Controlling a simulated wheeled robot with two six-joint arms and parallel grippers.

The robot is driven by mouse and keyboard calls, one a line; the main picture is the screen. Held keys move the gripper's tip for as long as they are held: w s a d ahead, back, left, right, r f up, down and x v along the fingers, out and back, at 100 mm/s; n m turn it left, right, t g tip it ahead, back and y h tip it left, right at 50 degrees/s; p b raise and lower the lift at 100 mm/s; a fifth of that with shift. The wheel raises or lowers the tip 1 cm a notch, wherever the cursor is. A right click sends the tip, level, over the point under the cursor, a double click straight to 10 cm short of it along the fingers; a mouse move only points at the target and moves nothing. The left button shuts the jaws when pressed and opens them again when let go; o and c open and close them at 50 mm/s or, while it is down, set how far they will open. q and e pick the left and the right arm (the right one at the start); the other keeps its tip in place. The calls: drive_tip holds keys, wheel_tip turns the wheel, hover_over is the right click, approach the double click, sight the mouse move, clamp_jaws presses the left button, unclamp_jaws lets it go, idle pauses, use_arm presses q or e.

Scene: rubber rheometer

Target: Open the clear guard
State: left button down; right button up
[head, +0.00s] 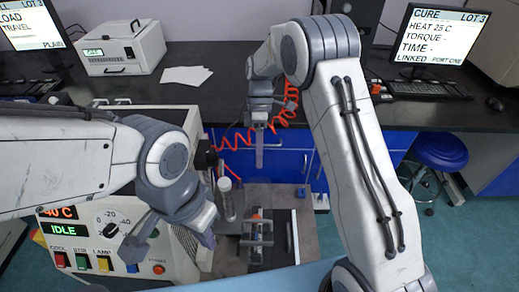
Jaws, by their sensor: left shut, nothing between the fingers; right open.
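I cannot make out the clear guard for certain in the head view. A clear upright cylinder (226,198) stands beside the control box, between my arms. My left gripper (203,232) is in front of the control box, left of the small metal fixture (257,236); it is shut and empty. My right gripper (262,130) hangs near the dark bench's front edge, above and behind the fixture; it is open and appears empty. My arm and gripper hide part of the control box.
The control box (75,228) has a dial, coloured buttons and an IDLE display. A white instrument (120,48), papers (186,75) and two monitors stand on the dark bench (205,105). Red coiled hose (284,118) hangs by my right gripper. A blue stool (441,152) is at right.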

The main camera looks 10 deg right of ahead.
drive_tip(key=shift+v, duration=1.1)
drive_tip(key=s+a+r+m+t, duration=0.2)
drive_tip(key=s+a+r, duration=0.3)
drive_tip(key=s, duration=0.1)
drive_tip(key=s+r+m+t, duration=0.1)
drive_tip(key=s+m+t, duration=0.1)
drive_tip(key=s, duration=0.7)
drive_tip(key=s+r+m+t+p, duration=0.1)
drive_tip(key=s+m, duration=0.3)
drive_tip(key=s, duration=0.6)
drive_tip(key=shift+r+t+p, duration=0.3)
drive_tip(key=shift+r+t, duration=0.2)
drive_tip(key=shift+s+d+f+m, duration=0.15)
drive_tip(key=shift+s+d+m, duration=0.15)
drive_tip(key=shift+s, duration=0.15)
clamp_jaws()
drive_tip(key=shift+s, duration=0.15)
